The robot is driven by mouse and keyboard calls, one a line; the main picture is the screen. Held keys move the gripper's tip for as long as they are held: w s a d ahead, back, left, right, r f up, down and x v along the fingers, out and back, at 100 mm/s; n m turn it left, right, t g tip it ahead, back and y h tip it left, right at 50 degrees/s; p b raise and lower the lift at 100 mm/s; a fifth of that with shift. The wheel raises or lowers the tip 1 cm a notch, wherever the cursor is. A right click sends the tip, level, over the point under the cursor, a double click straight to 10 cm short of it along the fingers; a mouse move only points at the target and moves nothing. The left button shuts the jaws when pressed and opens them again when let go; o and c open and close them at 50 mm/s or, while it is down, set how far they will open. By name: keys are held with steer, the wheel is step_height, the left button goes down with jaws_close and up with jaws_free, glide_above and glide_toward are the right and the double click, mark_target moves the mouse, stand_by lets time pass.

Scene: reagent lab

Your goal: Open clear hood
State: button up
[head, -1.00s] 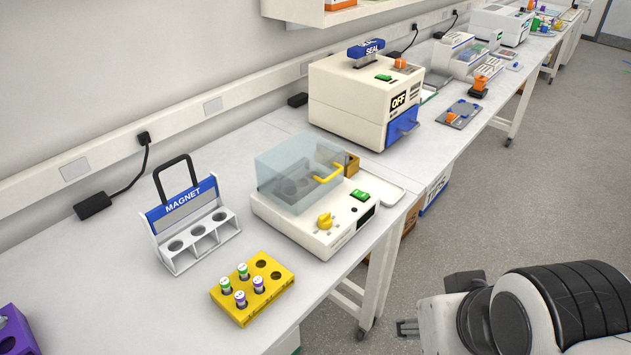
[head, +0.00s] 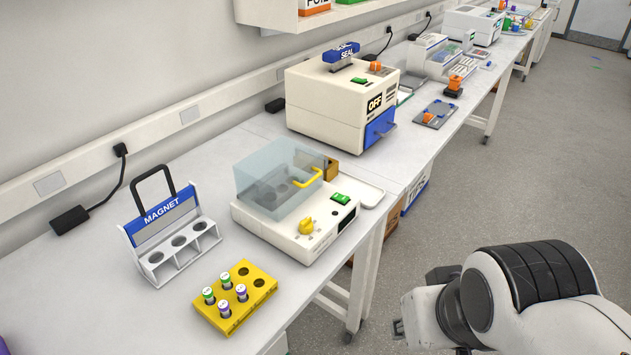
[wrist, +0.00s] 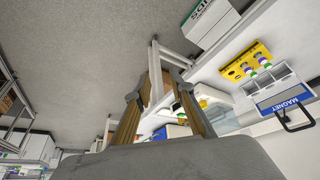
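The clear hood (head: 268,183) is a pale blue see-through box with a yellow handle (head: 308,177) on its right side. It sits down over the round wells of a white bench device (head: 290,233). My gripper is at the lower right of the head view, mostly hidden behind my arm and far from the hood. In the wrist view my gripper (wrist: 158,93) has its two fingers spread apart with nothing between them. There the device shows only partly, behind the right finger.
A yellow rack (head: 262,271) with several capped tubes and a white magnet rack (head: 170,257) stand left of the device. A sealer (head: 320,109) marked OFF stands behind it. Open floor lies right of the bench.

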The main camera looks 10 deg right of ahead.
steer(key=w+d+f+n+h, duration=0.1)
steer(key=w+d+f, duration=0.2)
steer(key=w+d, duration=0.35)
steer(key=w+d+f+n+h, duration=0.1)
steer(key=w+d+f+h, duration=0.1)
steer(key=w+d+f, duration=0.35)
steer(key=w+d+f+n+t+y, duration=0.15)
steer(key=w+n, duration=0.25)
steer(key=w, duration=0.4)
steer(key=w+d+f+n+t+h, duration=0.1)
steer(key=w+d+n+t, duration=0.2)
steer(key=w, duration=0.5)
steer(key=w+a+r+n+t+y, duration=0.1)
steer(key=w+a+n+y, duration=0.35)
steer(key=a+n, duration=0.25)
steer(key=w+a+r+n+t+y, duration=0.1)
steer(key=w+a+r+n+y, duration=0.1)
steer(key=w+a+n+y, duration=0.3)
steer(key=s+a+r+n+y, duration=0.3)
steer(key=a+r+n+y, duration=0.1)
steer(key=a+r+n, duration=0.1)
steer(key=shift+a+r+n, duration=0.2)
steer(key=shift+a+n, duration=0.5)
steer(key=shift+a, duration=0.45)
steer(key=shift+w+a, duration=0.1)
